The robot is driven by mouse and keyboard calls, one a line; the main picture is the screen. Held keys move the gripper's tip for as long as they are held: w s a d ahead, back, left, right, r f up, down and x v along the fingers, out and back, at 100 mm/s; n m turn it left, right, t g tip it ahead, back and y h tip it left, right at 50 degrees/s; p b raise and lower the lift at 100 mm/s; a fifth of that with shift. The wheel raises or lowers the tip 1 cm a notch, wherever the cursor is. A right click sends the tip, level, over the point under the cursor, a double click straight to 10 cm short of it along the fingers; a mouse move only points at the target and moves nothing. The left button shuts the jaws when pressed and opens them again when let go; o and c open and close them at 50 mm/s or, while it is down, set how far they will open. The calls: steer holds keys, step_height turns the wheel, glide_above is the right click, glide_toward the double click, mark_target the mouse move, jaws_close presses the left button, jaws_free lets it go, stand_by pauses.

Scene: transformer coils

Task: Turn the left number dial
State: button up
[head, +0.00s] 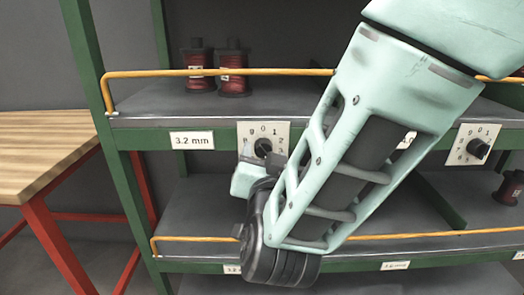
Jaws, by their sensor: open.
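The left number dial is a black knob (263,147) on a white square plate (246,130) with numbers around it. The plate is fixed to the green front edge of the upper shelf. My gripper (262,162) is just below the knob and overlaps the lower part of the plate. It is open, but its fingers are mostly hidden by my pale green wrist, and I cannot tell whether they touch the knob. My forearm comes down from the upper right.
A second dial (478,148) is on the right, beyond my arm. Red coils (233,72) stand on the upper shelf behind a yellow rail (160,73). A "3.2 mm" label (192,140) is left of the dial. A wooden-topped table (45,150) stands at left.

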steer(key=shift+w, duration=0.75)
steer(key=c, duration=1)
steer(key=shift+o, duration=0.2)
steer(key=shift+f+b, duration=0.15)
steer(key=shift+b, duration=0.3)
steer(key=m+b, duration=0.6)
steer(key=b, duration=0.2)
steer(key=shift+f+m, duration=0.1)
steer(key=shift+m, duration=0.3)
